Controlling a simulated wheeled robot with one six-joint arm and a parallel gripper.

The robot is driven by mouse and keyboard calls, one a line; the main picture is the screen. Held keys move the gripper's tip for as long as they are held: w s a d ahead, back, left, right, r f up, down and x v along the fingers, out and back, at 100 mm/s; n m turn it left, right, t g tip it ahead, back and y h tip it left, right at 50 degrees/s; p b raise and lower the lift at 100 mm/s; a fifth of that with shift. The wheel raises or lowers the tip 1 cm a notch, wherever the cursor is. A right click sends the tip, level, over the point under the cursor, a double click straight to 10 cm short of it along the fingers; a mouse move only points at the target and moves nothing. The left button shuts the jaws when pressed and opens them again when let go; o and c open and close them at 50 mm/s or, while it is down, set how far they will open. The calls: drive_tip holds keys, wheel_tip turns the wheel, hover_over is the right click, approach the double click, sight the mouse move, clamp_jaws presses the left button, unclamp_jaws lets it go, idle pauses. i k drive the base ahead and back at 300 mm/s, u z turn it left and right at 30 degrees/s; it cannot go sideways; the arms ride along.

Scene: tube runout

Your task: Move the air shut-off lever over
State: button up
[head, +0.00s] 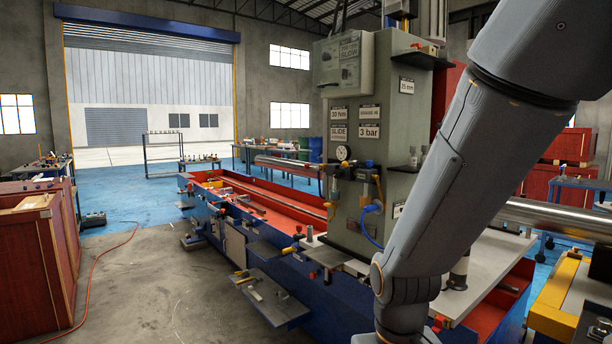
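A grey machine column (380,75) stands in the middle of the view. On its front is a small air fitting group with a round gauge (343,153) and brass-coloured parts. A blue piece (371,208) at the lower right of this group looks like the shut-off lever, tilted and joined near a blue hose (366,236). It is too small to tell its exact setting. My arm crosses the right side in front of the column, just right of the fittings. My gripper is not in view.
A long blue bench with a red tray (262,212) runs left from the column, with small shelves (270,300) jutting out. Red cabinets (38,255) stand at left, with a red hose (105,262) on the floor. The concrete floor (165,285) between is mostly clear.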

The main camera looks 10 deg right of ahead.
sight(307, 166)
drive_tip(key=u, duration=0.45)
drive_tip(key=k, duration=0.55)
drive_tip(key=u, duration=0.9)
drive_tip(key=i, duration=1.95)
drive_tip(key=z, duration=1.3)
drive_tip(key=i, duration=0.8)
drive_tip(key=z, duration=0.8)
